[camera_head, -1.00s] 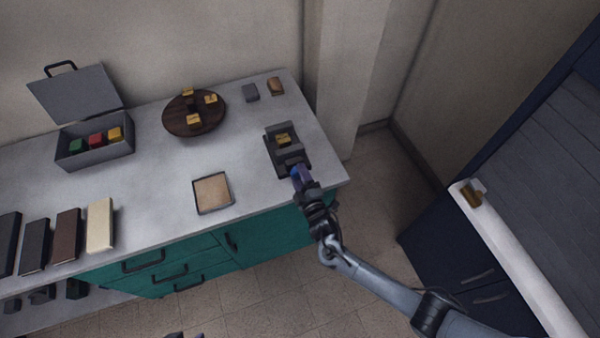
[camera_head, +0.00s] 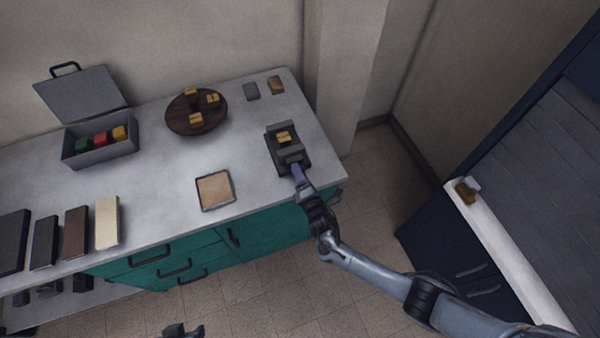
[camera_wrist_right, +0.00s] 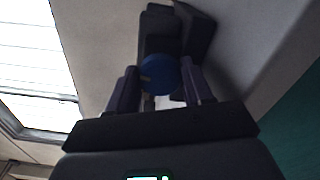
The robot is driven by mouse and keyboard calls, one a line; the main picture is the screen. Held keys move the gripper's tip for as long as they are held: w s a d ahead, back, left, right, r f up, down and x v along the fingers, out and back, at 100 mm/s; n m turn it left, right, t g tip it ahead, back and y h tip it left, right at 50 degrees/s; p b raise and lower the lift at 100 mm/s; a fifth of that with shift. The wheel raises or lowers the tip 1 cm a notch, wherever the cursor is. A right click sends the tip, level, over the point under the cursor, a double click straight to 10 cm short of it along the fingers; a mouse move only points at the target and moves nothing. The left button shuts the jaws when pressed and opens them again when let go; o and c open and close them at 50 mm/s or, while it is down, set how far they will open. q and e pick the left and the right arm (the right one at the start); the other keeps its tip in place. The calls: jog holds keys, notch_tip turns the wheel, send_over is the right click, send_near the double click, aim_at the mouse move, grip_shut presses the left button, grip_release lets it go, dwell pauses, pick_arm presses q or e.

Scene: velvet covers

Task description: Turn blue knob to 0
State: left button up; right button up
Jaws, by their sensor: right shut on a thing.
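The blue knob (camera_wrist_right: 160,75) shows in the right wrist view as a round blue disc on the front of a dark device. My right gripper (camera_wrist_right: 161,88) has a finger on each side of the knob and is shut on it. No number or mark on the knob can be read. A dark piece at the bottom edge of the head view may be my left gripper (camera_head: 183,331); its jaws are unclear.
The counter (camera_head: 255,190) also carries a square tan tray (camera_head: 215,190), a round wooden board (camera_head: 183,126) with yellow blocks, an open grey case (camera_head: 100,154) and several upright books. Two small blocks lie behind the device. The counter's right edge is close to my right arm.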

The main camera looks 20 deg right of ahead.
dwell(0.4)
jog(key=o, duration=1)
jog(key=shift+o, duration=0.2)
